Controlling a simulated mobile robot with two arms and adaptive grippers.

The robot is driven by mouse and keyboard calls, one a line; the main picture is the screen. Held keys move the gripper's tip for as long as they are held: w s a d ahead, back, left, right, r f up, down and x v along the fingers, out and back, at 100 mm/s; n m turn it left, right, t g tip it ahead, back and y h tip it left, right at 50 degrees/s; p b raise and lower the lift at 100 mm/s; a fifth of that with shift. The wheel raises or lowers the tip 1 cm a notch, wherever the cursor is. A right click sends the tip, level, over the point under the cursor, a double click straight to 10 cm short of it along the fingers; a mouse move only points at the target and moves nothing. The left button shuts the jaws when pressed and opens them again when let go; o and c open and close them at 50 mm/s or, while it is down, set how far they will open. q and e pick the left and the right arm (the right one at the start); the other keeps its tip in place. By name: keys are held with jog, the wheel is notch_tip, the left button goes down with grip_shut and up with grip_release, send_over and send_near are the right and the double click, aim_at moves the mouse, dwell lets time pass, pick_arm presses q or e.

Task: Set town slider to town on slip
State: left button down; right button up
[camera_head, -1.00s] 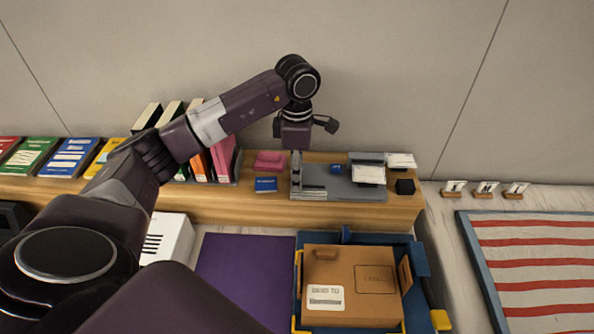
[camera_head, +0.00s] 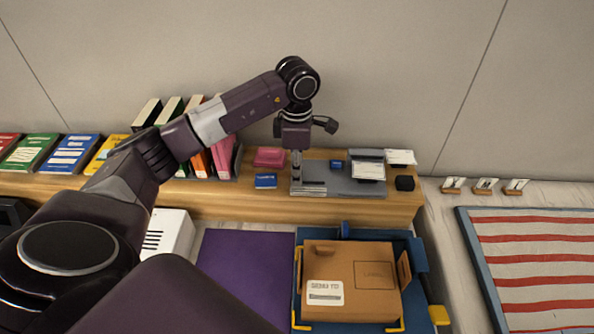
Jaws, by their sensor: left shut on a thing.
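A grey stamping-type board (camera_head: 340,187) lies on the wooden shelf, with pale and dark strips at its left end. My left gripper (camera_head: 296,165) reaches down over that left end. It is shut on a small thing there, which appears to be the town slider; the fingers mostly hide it. The slider's setting is too small to read. A white slip (camera_head: 368,172) lies at the board's right side, its writing unreadable. A brown box (camera_head: 350,275) in front bears a white "SEND TO" label (camera_head: 325,293). My right gripper is not in view.
A small blue block (camera_head: 337,164) stands at the board's back edge. A pink item (camera_head: 269,157), a blue card (camera_head: 265,181) and a black block (camera_head: 404,183) are nearby. Books stand to the left. A purple mat (camera_head: 240,270) lies clear in front.

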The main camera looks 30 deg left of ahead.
pick_arm(q)
jog(key=shift+w, duration=0.1)
jog(key=shift+w+d+b, duration=0.3)
jog(key=shift+w+d, duration=0.1)
jog(key=shift+d, duration=0.3)
jog(key=shift+w+d+b, duration=0.25)
jog(key=shift+w+d, duration=0.15)
jog(key=shift+d, duration=0.25)
jog(key=c, duration=1.7)
grip_release()
jog(key=shift+s+a, duration=0.1)
jog(key=shift+r, duration=0.1)
notch_tip(320, 180, up, 12)
jog(key=shift+f, duration=0.1)
